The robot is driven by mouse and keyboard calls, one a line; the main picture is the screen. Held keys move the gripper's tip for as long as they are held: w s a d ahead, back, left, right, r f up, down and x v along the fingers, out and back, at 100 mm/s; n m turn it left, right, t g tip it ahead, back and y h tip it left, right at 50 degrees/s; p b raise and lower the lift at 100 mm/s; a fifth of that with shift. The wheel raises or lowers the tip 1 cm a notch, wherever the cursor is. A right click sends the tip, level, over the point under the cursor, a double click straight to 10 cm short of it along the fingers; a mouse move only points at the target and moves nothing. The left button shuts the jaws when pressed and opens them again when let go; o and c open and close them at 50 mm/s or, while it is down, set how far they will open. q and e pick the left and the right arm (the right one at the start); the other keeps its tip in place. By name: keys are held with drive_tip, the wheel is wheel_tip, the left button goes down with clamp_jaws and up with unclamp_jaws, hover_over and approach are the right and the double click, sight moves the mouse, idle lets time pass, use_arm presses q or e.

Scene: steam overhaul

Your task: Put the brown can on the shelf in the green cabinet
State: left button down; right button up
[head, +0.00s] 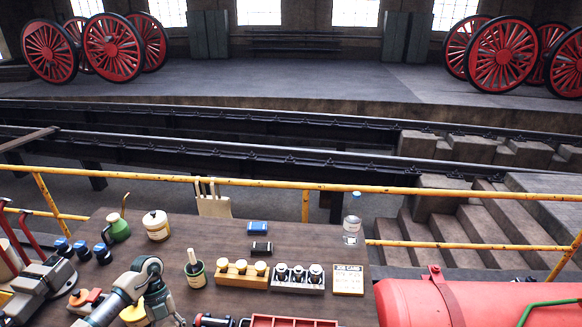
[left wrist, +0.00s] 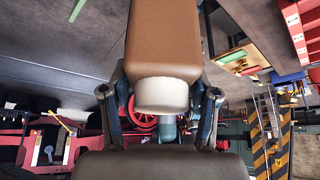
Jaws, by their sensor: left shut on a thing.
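The brown can (left wrist: 163,40), with a pale cap-like end, fills the upper middle of the left wrist view. My left gripper (left wrist: 163,95) is shut on it, with one finger at each side of the pale end. In the head view my left arm comes in at the lower left over the workbench; its fingers and the brown can cannot be made out there. My right gripper is not in view. I cannot identify the green cabinet or its shelf for certain in either view.
The workbench (head: 215,232) holds a cream can (head: 156,226), a green oil can (head: 117,228), a clear bottle (head: 352,230) and several small parts. A yellow railing (head: 240,184) runs behind it. A red tank (head: 450,304) stands at the right, below stone steps (head: 440,228).

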use_arm(q)
drive_tip(key=d+n+t+y+b, duration=0.1)
drive_tip(key=d+n+t, duration=0.4)
drive_tip(key=n, duration=1)
drive_tip(key=w+d+f+n+t+y+b, duration=0.1)
drive_tip(key=d+n+t, duration=0.5)
drive_tip(key=n, duration=0.8)
drive_tip(key=d, duration=0.3)
drive_tip(key=shift+w+f+n+y, duration=0.15)
drive_tip(key=shift+w+n+y, duration=0.15)
drive_tip(key=shift+n+y, duration=0.1)
drive_tip(key=shift+a, duration=0.1)
